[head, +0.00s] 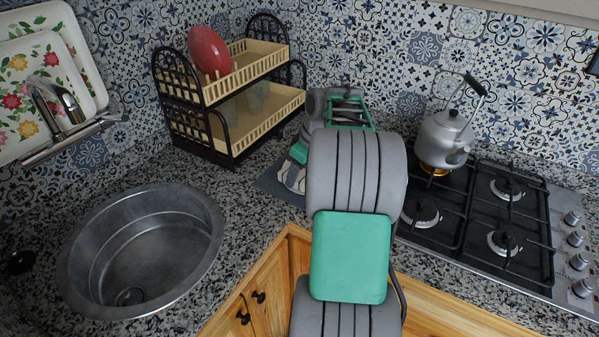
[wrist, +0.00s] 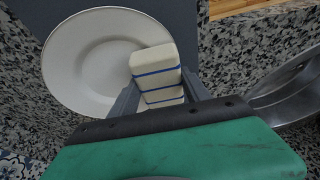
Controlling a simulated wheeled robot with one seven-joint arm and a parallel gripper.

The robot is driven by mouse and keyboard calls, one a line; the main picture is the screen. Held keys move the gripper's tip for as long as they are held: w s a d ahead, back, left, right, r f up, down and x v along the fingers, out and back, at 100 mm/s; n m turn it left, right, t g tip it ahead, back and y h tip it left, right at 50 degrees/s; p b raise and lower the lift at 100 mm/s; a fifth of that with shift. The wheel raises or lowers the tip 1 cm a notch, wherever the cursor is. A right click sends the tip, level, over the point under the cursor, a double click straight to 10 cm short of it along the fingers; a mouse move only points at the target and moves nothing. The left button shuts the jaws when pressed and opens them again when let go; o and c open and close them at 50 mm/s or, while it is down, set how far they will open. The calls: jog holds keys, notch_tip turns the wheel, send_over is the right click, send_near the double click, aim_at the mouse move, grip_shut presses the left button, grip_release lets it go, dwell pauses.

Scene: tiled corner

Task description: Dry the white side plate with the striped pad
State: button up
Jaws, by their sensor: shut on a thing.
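The white side plate (wrist: 85,62) lies on a dark grey mat (wrist: 195,30) in the wrist view. My gripper (wrist: 158,84) is shut on the striped pad (wrist: 153,60), a white block with blue stripes. The pad overlaps the plate's right side in that view, and I cannot tell whether it touches the plate. In the head view my arm hides most of the plate and pad, and only part of the mat (head: 272,187) shows left of the arm.
The round metal sink (head: 145,255) is at the left. A two-tier rack (head: 228,120) with a red plate (head: 208,52) stands behind. A kettle (head: 442,138) sits on the gas hob (head: 470,215) at the right. A flowered tray (head: 40,95) leans at the wall behind the tap (head: 60,115).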

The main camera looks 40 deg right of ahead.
jog(key=shift+a+r+p, duration=0.3)
jog(key=shift+r+p, duration=0.35)
jog(key=shift+r, duration=0.3)
jog(key=shift+a+r+p, duration=0.3)
jog(key=shift+r+p, duration=0.3)
jog(key=shift+r, duration=0.4)
jog(key=shift+a+r+p, duration=0.3)
jog(key=shift+r+p, duration=0.35)
jog(key=shift+r, duration=0.3)
notch_tip(320, 180, up, 3)
jog(key=shift+r+p, duration=0.1)
jog(key=shift+p, duration=1.15)
